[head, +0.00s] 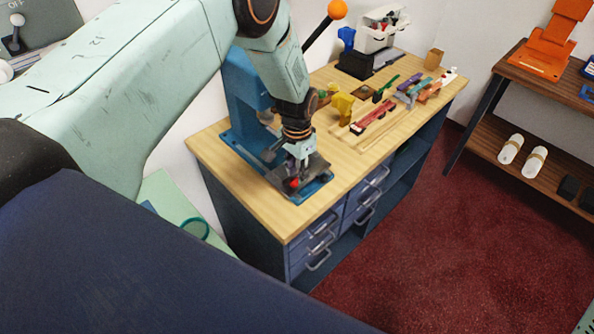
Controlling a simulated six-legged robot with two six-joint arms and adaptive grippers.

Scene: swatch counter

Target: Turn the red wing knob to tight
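The red wing knob (294,184) is a small red spot at the front of a blue press (245,100), low on its dark base plate, near the counter's front left corner. My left gripper (298,168) points down right at the knob, its fingertips close above or around it. The gripper hides part of the knob, so its wing angle and any contact are too small to tell. I cannot make out whether the fingers are closed on it. My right gripper does not show.
The press's lever with an orange ball (338,9) rises behind my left arm. The wooden counter (222,155) holds a yellow piece (343,106), a red piece (374,115) and several coloured tools farther right. A shelf (487,130) stands right across red carpet.

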